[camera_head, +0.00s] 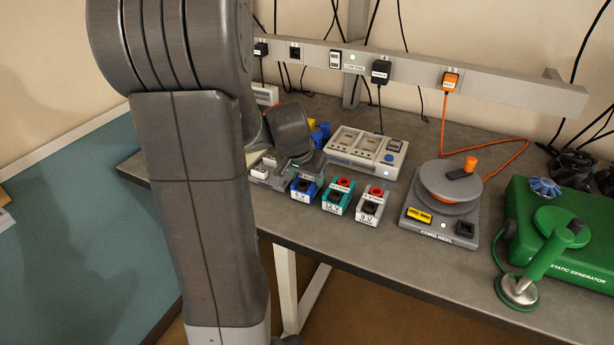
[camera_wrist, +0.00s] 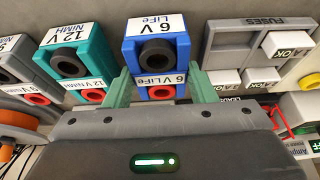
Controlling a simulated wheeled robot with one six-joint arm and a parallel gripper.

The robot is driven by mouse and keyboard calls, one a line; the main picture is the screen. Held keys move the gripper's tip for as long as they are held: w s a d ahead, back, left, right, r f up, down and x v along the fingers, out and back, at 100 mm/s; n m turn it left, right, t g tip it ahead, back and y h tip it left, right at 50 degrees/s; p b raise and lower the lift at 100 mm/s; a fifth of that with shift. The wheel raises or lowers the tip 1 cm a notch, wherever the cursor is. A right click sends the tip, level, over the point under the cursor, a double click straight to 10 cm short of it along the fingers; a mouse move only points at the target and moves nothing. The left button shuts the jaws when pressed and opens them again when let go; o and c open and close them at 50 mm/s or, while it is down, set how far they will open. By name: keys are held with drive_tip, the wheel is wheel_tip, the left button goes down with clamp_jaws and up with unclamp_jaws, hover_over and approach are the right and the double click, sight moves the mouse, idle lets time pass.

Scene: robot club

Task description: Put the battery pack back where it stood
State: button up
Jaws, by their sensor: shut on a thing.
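A blue battery pack labelled 6 V LiFe (camera_head: 304,188) is at the left end of a row of packs. In the wrist view the blue pack (camera_wrist: 183,47) is between the pale green fingers of my gripper (camera_wrist: 160,88), which is shut on it. In the head view my gripper (camera_head: 300,166) is partly hidden by my arm. A teal 12 V NiMH pack (camera_head: 337,196) stands beside the blue one, then a grey 9 V pack (camera_head: 370,205). I cannot tell whether the blue pack touches the bench.
A grey charger (camera_head: 367,151) stands behind the packs. A fuse tray (camera_wrist: 217,43) is close to the blue pack in the wrist view. The cord reel (camera_head: 447,205) and green static generator (camera_head: 565,250) are to the right. The bench front edge is clear.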

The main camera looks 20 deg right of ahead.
drive_tip(key=shift+f, duration=0.1)
drive_tip(key=o, duration=1.3)
drive_tip(key=shift+r, duration=0.25)
drive_tip(key=v, duration=1.1)
drive_tip(key=shift+s+a+r, duration=0.15)
drive_tip(key=shift+s+r, duration=0.05)
drive_tip(key=shift+r, duration=0.1)
